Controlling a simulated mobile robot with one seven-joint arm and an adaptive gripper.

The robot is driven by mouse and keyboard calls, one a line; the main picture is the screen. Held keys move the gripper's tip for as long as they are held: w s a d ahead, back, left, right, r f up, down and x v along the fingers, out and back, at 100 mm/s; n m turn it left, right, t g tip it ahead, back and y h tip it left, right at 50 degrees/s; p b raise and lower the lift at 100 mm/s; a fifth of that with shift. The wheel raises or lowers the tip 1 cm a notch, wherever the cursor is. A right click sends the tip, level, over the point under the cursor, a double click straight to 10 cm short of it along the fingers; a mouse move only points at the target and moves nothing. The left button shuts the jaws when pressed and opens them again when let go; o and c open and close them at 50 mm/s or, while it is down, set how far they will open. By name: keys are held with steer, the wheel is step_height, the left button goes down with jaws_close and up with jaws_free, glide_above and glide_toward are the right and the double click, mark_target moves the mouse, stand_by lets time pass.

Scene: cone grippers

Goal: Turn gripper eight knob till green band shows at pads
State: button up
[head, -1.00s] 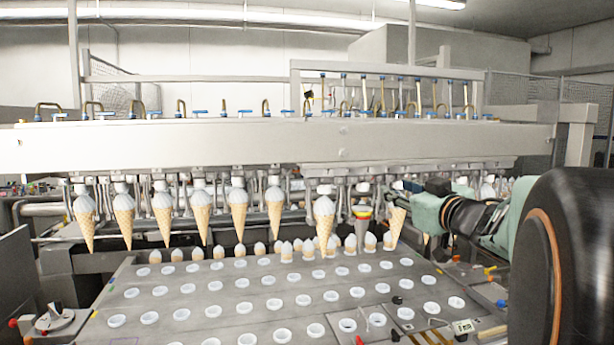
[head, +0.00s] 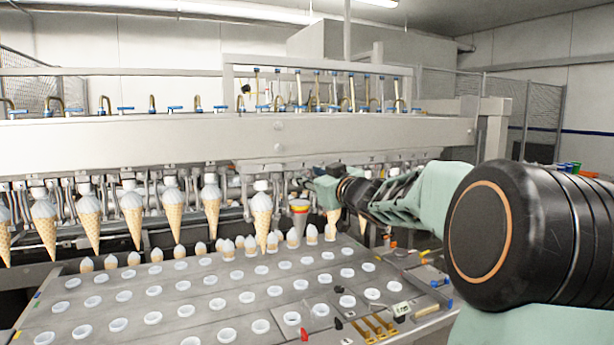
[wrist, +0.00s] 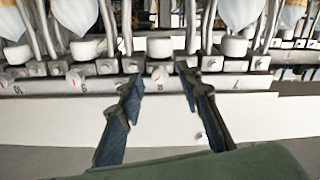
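A grey gauge cone (head: 299,216) with yellow and red bands hangs among the waffle cones under the machine's beam in the head view; no green band can be made out. My gripper (head: 305,184) is just above and beside it, small and partly hidden by the clutter there. In the wrist view my gripper (wrist: 159,75) is open, its two dark fingers apart in front of a numbered rail (wrist: 262,84). A 7 is readable on the right.
Waffle cones (head: 88,215) hang in a row on the left. A grey tray plate (head: 130,305) with rows of white-rimmed holes lies below. Rods and neighbouring white cylinders (wrist: 233,46) crowd both sides of my fingers. Several small tools lie at the plate's right end.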

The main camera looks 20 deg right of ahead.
steer(key=shift+w, duration=0.15)
jaws_close()
steer(key=shift+a, duration=0.1)
steer(key=shift+n, duration=1.8)
jaws_free()
